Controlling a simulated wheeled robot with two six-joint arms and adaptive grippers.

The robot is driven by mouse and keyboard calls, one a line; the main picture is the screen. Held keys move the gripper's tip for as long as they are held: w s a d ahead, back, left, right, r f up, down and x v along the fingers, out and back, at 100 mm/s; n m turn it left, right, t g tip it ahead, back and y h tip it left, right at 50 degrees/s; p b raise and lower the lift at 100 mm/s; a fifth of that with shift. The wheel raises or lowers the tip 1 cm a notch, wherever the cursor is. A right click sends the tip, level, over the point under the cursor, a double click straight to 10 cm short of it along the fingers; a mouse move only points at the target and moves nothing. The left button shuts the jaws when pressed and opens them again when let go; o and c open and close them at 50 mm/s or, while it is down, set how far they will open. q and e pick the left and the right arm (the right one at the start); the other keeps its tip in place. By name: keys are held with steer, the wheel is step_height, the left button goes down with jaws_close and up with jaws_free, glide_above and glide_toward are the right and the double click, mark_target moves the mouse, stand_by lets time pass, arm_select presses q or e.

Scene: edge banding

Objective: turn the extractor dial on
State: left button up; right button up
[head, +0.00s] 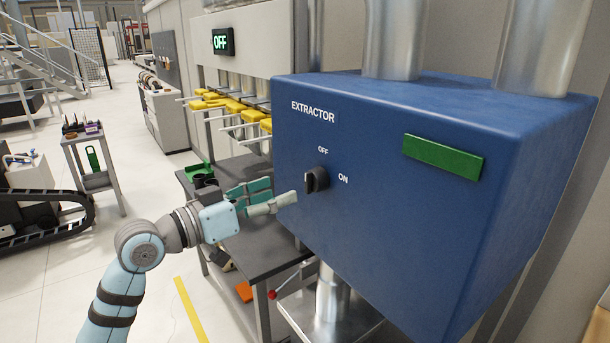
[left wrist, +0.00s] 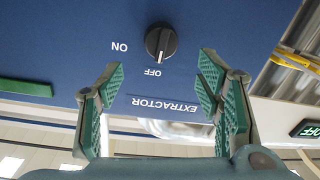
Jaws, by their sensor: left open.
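The blue extractor box (head: 390,220) carries a black round dial (head: 316,180) on its front, with OFF printed above it and ON to its right. In the left wrist view, which is upside down, the dial (left wrist: 161,41) has its white mark toward the OFF label. My left gripper (head: 274,194) is just left of the dial in the head view, in front of the box. In the left wrist view the green-padded fingers (left wrist: 158,66) are spread wide, with nothing between them, and the dial lies ahead of the gap. My right gripper is not in view.
A display (head: 222,41) on the wall reads OFF in green. Metal pipes (head: 395,40) rise from the box. A green plate (head: 442,156) is on the box front, right of the dial.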

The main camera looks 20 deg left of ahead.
mark_target(306, 183)
arm_select(q)
steer(key=x, duration=0.8)
steer(key=shift+w+d+f+p, duration=0.1)
steer(key=shift+w+d+p, duration=0.15)
steer(key=shift+p, duration=0.1)
steer(key=shift+a, duration=0.1)
steer(key=shift+s, duration=0.1)
steer(key=shift+c, duration=0.2)
steer(key=c, duration=1.1)
steer(key=shift+c, duration=0.2)
